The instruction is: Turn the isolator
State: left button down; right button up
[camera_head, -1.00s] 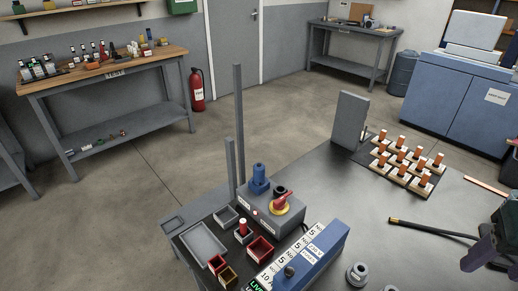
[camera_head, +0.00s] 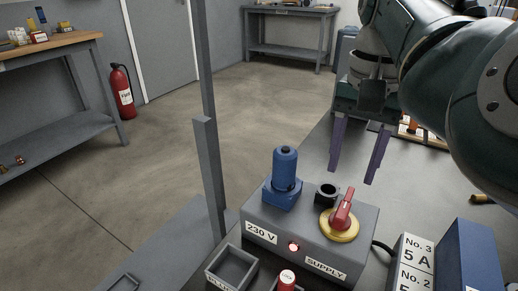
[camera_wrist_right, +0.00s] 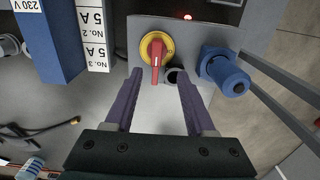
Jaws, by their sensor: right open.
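The isolator is a red handle (camera_head: 342,209) on a round yellow plate (camera_head: 339,231), on top of a grey supply box (camera_head: 263,223) labelled 230 V and SUPPLY. In the right wrist view the red handle (camera_wrist_right: 155,58) and yellow plate (camera_wrist_right: 147,44) lie beyond the fingertips. My right gripper (camera_head: 351,177) is open and empty, its purple fingers pointing down above and behind the box, apart from the handle. It also shows in the right wrist view (camera_wrist_right: 160,80). My left gripper is out of view.
A blue plug (camera_head: 285,178) and a dark round socket (camera_head: 327,194) stand beside the isolator on the box. A red lamp (camera_head: 294,247) glows on the front. A grey post (camera_head: 207,130) rises at the left. Fuse labels (camera_head: 412,262) sit at right.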

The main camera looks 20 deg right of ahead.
aim_at(343, 210)
jog(key=f+b, duration=0.1)
jog(key=f, duration=0.2)
jog(key=f+b, duration=0.1)
jog(key=f, duration=0.2)
jog(key=f+b, duration=0.1)
jog(key=f, duration=0.2)
jog(key=shift+s+d+f, duration=0.1)
jog(key=shift+s+f, duration=0.1)
jog(key=shift+s, duration=0.15)
jog(key=shift+c, duration=0.2)
grip_shut()
